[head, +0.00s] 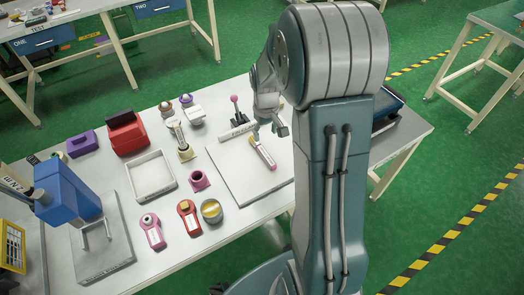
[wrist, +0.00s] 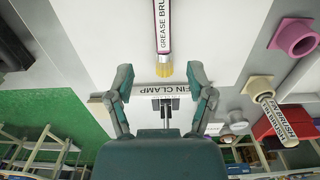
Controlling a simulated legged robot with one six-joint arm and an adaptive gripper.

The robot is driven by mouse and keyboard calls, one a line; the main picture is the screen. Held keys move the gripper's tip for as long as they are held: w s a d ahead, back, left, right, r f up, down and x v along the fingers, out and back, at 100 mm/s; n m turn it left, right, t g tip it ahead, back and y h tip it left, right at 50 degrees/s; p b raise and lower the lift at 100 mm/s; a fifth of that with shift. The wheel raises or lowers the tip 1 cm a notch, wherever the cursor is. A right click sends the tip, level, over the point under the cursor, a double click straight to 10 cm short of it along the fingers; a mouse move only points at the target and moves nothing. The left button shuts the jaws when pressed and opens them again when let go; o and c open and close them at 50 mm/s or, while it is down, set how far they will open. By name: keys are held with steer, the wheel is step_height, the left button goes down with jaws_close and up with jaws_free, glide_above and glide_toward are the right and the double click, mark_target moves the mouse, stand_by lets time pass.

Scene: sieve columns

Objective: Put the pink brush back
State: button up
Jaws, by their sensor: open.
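The pink brush (head: 263,152), with a pale labelled face and yellow bristles, lies on a light grey board (head: 240,187). In the wrist view the brush (wrist: 162,28), marked GREASE BRUSH, enters from the top, bristles towards my gripper (wrist: 160,75). My gripper is open and empty. In the head view my gripper (head: 269,129) hangs close to the brush's bristle end, partly hidden by my arm. An empty pink holder (head: 199,181) stands left of the board and also shows in the wrist view (wrist: 294,38).
The fin clamp (wrist: 160,93) lies at the board's back edge, with a pink-knobbed lever (head: 234,99) nearby. A cream holder (head: 185,154) carries another brush (wrist: 280,122). A white tray (head: 152,176), red box (head: 125,133) and blue press (head: 66,192) stand left. The board's front is clear.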

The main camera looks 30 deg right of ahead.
mark_target(264, 153)
steer(key=f, duration=0.9)
steer(key=shift+s+a+f, duration=0.1)
steer(key=shift+a+f, duration=0.05)
steer(key=shift+a, duration=0.05)
jaws_close()
